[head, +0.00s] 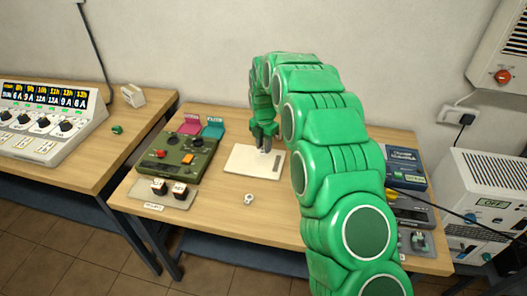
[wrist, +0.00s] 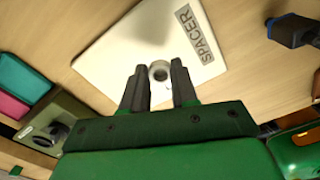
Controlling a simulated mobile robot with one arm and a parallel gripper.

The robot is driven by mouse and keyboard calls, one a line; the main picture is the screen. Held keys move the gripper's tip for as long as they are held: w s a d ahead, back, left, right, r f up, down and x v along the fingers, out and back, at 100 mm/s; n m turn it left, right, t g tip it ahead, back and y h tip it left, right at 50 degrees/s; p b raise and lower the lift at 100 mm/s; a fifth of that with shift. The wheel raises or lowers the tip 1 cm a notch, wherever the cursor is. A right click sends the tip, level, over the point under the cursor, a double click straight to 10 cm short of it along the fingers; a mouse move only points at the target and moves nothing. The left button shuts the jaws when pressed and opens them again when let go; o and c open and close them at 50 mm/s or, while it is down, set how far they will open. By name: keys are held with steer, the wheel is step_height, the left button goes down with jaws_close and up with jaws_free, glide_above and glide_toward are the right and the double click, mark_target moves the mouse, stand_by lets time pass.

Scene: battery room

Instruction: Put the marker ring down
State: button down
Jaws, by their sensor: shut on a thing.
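My gripper (head: 264,147) points down over a white plate (head: 246,168) on the wooden table. In the wrist view my gripper (wrist: 160,70) is shut on the marker ring (wrist: 159,72), a small pale grey ring between the fingertips. The plate (wrist: 120,45), labelled SPACER, lies under the ring. I cannot tell whether the ring touches it. In the head view the held ring is too small to make out. A separate small whitish ring (head: 248,198) lies on bare wood in front of the plate.
A green control box (head: 182,152) stands left of the plate, with pink (head: 182,122) and teal (head: 212,128) pieces behind it. A dark blue-ended object (wrist: 290,30) lies beyond the plate. The front middle is mostly clear.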

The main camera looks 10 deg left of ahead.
mark_target(263, 152)
steer(key=shift+w+a+f, duration=0.15)
steer(key=shift+w+f, duration=0.2)
steer(key=shift+f, duration=1.6)
steer(key=shift+f, duration=0.1)
steer(key=c, duration=0.9)
jaws_free()
steer(key=shift+o, duration=0.2)
step_height(263, 152, up, 12)
steer(key=shift+r, duration=0.15)
